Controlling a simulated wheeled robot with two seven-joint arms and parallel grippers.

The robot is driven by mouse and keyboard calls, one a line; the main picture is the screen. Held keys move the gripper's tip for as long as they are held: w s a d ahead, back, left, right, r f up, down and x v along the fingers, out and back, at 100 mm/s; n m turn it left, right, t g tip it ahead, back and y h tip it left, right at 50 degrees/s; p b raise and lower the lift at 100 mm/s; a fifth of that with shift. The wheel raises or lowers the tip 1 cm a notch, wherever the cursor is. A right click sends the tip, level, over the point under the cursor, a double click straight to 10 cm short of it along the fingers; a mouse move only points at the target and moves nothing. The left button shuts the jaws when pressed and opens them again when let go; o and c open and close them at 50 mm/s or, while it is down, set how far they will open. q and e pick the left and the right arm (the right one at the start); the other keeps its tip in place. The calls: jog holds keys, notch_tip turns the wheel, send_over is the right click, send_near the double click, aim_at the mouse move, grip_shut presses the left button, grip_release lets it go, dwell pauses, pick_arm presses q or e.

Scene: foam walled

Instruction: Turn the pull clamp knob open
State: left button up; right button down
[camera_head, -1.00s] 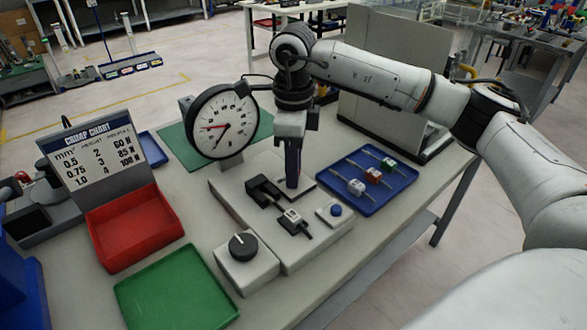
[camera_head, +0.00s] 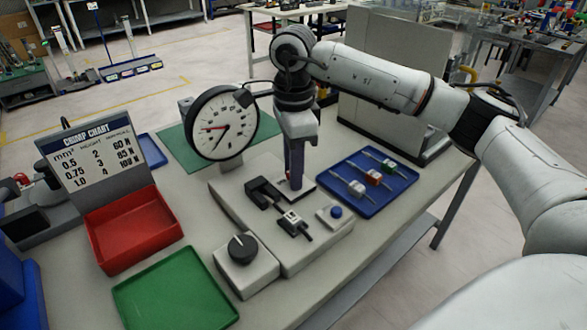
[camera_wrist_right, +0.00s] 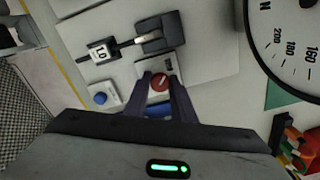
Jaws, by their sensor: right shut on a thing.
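A small red knob (camera_wrist_right: 159,83) with a pale line across it sits on a light plate of the pull tester. My right gripper (camera_wrist_right: 160,80) points down at it, with one dark finger on each side of the knob, and is shut on it. In the head view, my right gripper (camera_head: 295,184) stands over the tester base, beside the black clamp block (camera_head: 263,191), and its fingers mostly hide the knob. A white piece marked 1.0 (camera_wrist_right: 102,51) lies in line with the clamp block. My left gripper is not in view.
The round dial gauge (camera_head: 222,124) stands close left of my right gripper. A blue button (camera_head: 336,212) and a large black knob (camera_head: 242,248) are nearer the front. A blue tray (camera_head: 352,207) holds several crimp samples. Red (camera_head: 112,263) and green (camera_head: 178,322) trays lie left.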

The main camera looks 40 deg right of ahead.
jog(key=shift+r, duration=0.1)
jog(key=c, duration=1.6)
grip_release()
jog(key=shift+o, duration=0.2)
notch_tip(320, 180, up, 10)
jog(key=shift+r, duration=0.1)
